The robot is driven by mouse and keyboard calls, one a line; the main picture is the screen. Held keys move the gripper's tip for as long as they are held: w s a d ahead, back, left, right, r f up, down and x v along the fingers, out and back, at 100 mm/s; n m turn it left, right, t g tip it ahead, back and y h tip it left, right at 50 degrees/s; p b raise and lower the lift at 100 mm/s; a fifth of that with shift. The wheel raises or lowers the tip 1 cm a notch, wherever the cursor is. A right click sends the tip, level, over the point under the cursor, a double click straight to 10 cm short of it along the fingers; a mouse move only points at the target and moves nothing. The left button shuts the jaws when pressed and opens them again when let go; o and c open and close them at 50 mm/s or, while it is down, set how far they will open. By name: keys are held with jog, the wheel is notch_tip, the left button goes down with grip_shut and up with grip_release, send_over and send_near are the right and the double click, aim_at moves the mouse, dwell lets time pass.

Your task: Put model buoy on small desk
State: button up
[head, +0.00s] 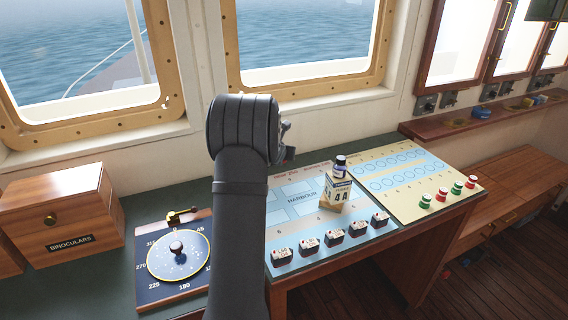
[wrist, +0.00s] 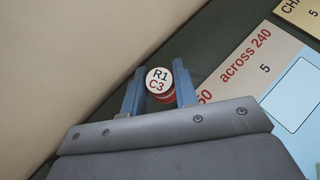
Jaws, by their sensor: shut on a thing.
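A small red piece with a white round top marked "R1 C3", which looks like the model buoy (wrist: 159,79), is between the blue fingers of my gripper (wrist: 158,88) in the wrist view. My gripper is shut on it, over the dark green console top near a pale wall. In the head view my arm hides most of the gripper and the buoy. A brown wooden desk (head: 515,184), possibly the small desk, stands at the right, lower than the console. Its visible top is mostly bare.
The chart board (head: 290,190) holds a labelled bottle and box (head: 337,192) and several small white-topped blocks (head: 334,237). Red and green pegs (head: 443,192) stand on the right board. A compass dial (head: 178,256) and binoculars box (head: 62,215) are left. A narrow shelf (head: 440,126) runs above the desk.

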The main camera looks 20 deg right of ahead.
jog(key=shift+f, duration=0.2)
jog(key=shift+f, duration=1.8)
jog(key=shift+f, duration=0.1)
jog(key=o, duration=1)
jog(key=shift+o, duration=0.2)
jog(key=shift+r, duration=0.2)
jog(key=v, duration=1.2)
jog(key=shift+w+f, duration=0.1)
